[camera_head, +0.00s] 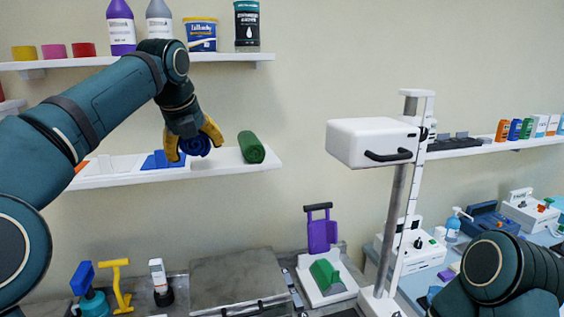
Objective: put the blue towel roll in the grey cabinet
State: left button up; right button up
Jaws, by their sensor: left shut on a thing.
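The blue towel roll (196,145) is between the yellow fingers of my left gripper (193,141), which is shut on it. The roll is at the lower wall shelf, beside a green roll; I cannot tell whether it touches the shelf. A grey box-like top (238,275) with a bar at its front edge is at the bottom middle; it may be the grey cabinet, but its front is cut off. My right arm shows at the bottom right, with its gripper out of view.
The lower shelf (110,183) holds a blue item and the green roll (251,147). The upper shelf carries bottles and tubs. A white box with a black handle (372,141) on a pole stands right of centre. A purple and white device (322,232) stands beside the grey top.

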pick_arm(q)
notch_tip(320, 180, down, 3)
jog(key=shift+n+y, duration=0.5)
jog(key=shift+n, duration=0.4)
jog(key=s+f+n+g+y, duration=0.1)
jog(key=s+f+n+g, duration=0.2)
jog(key=f+n, duration=0.6)
jog(key=s+f+n+g+y, duration=0.1)
jog(key=s+f+n+g, duration=0.2)
jog(key=s+f+n, duration=0.3)
jog(key=s+f+n+g, duration=0.3)
jog(key=f+n, duration=1)
jog(key=f, duration=1)
jog(key=s, duration=0.2)
jog(key=shift+s+d+n+g+y, duration=0.15)
jog(key=shift+s+n+g+y, duration=0.15)
jog(key=shift+s+y, duration=0.1)
pick_arm(e)
jog(key=shift+w, duration=0.1)
pick_arm(q)
jog(key=shift+w+r, duration=0.1)
notch_tip(320, 180, down, 12)
jog(key=b, duration=1.1)
jog(key=shift+r+b, duration=0.25)
jog(key=shift+b, duration=0.05)
pick_arm(e)
notch_tip(320, 180, down, 13)
jog(key=shift+s+a+r, duration=0.2)
jog(key=shift+s+a, duration=0.05)
